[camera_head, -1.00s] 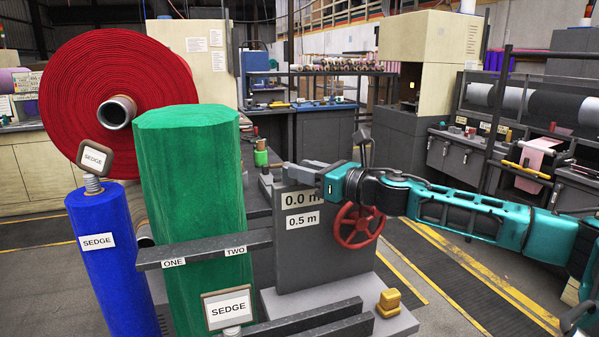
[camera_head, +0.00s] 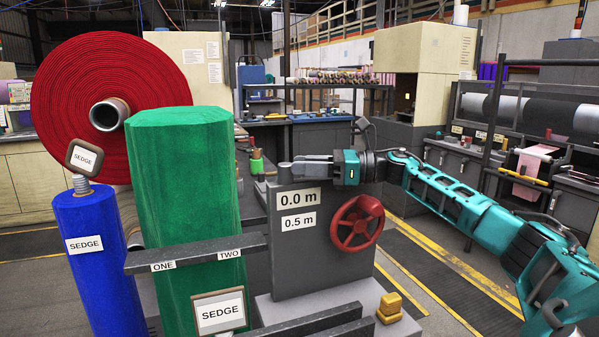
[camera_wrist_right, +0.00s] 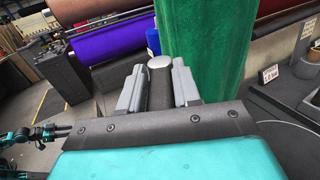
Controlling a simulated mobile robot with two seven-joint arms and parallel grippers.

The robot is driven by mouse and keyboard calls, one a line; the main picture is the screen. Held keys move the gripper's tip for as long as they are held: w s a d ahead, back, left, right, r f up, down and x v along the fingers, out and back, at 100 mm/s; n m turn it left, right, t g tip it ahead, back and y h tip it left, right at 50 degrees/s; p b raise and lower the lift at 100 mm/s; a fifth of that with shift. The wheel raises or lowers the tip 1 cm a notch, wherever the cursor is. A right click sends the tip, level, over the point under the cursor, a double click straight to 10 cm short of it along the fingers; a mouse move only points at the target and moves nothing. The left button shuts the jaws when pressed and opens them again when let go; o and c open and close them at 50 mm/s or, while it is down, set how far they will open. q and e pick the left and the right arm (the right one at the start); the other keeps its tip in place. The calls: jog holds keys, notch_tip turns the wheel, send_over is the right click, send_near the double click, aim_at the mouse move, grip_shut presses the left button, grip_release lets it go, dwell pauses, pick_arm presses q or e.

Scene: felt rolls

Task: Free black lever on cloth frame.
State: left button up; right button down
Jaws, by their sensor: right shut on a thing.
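The grey cloth frame (camera_head: 325,265) stands mid-picture in the head view, with the labels 0.0 m and 0.5 m on its panel. The black lever (camera_head: 285,172) shows as a short dark upright post at the panel's top left. My right gripper (camera_head: 300,160) comes in from the right at the top of the panel. In the right wrist view the right gripper (camera_wrist_right: 158,88) has its two grey fingers closed on either side of the lever (camera_wrist_right: 160,72), which has a light round cap. My left gripper (camera_wrist_right: 62,131) seems to show small at the left of that view; its jaws are unclear.
A red handwheel (camera_head: 357,223) is on the panel's right. A green felt roll (camera_head: 185,210) and a blue roll (camera_head: 98,265) stand at left, before a large red roll (camera_head: 60,110). A dark bar (camera_head: 200,252) labelled ONE and TWO crosses the green roll. A yellow block (camera_head: 389,308) sits on the base.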

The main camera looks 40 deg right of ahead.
pick_arm(q)
jog(key=shift+w+d+r, duration=0.1)
jog(key=shift+d+r, duration=0.05)
jog(key=shift+r, duration=0.15)
pick_arm(e)
jog(key=shift+r, duration=0.1)
jog(key=c, duration=0.9)
grip_release()
pick_arm(q)
jog(key=shift+f, duration=0.2)
jog(key=shift+a, duration=0.2)
